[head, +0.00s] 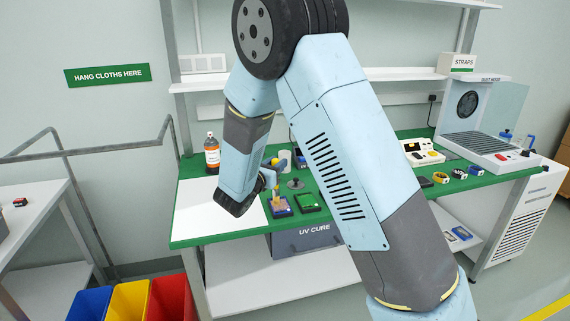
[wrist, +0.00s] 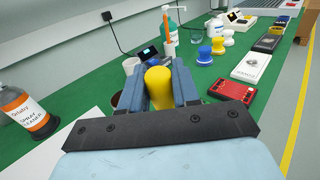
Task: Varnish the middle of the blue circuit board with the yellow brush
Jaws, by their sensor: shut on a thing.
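My gripper (head: 275,180) is shut on the yellow brush (head: 276,161). In the wrist view, the brush's rounded yellow handle (wrist: 159,86) stands between the two blue-grey fingers (wrist: 159,92). In the head view, the brush points down, its pale bristles low over the blue circuit board (head: 283,211), which lies on the green bench top. I cannot tell whether the bristles touch the board. The board does not show in the wrist view, where my gripper blocks the area below.
A green board (head: 308,203) lies close to the right of the blue one. A white sheet (head: 190,220) and an orange-labelled bottle (head: 212,153) are at the left. My arm hides the bench's middle.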

